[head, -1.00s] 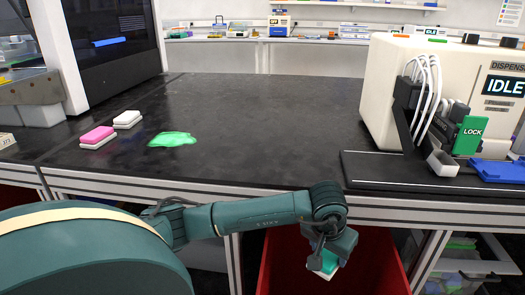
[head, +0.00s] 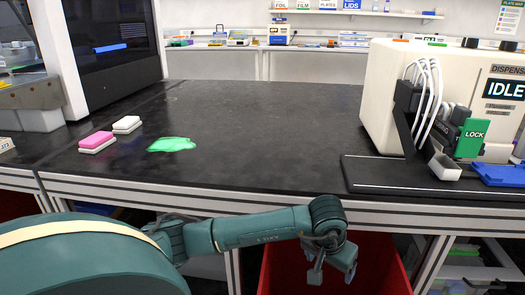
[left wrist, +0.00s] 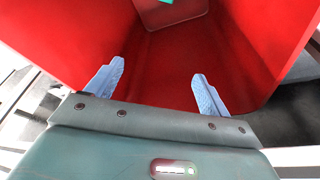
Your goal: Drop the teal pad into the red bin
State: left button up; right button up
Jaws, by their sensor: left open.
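The red bin (head: 385,268) stands on the floor at the front of the bench, below its edge. My left gripper (head: 332,277) is over the bin's opening, pointing down, with its fingers apart and nothing between them. In the left wrist view the two bluish fingers (left wrist: 158,72) are spread above the bin's red inside (left wrist: 255,45). A small bit of the teal pad (left wrist: 166,1) shows at the top edge of that view, inside the bin's outline and apart from the fingers. Most of the pad is cut off, so I cannot tell whether it is at rest. My right gripper is not in view.
A dispenser (head: 385,95) stands at the right. The bench middle is clear.

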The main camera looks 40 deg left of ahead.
pick_arm(q)
jog(key=shift+r, duration=0.1)
jog(key=p+v, duration=0.2)
jog(key=v, duration=1.1)
jog(key=shift+p, duration=0.3)
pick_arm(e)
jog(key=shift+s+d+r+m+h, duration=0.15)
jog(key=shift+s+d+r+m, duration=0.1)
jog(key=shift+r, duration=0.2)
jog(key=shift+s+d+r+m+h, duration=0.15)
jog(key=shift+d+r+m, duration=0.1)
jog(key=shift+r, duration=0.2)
pick_arm(q)
jog(key=shift+s, duration=0.1)
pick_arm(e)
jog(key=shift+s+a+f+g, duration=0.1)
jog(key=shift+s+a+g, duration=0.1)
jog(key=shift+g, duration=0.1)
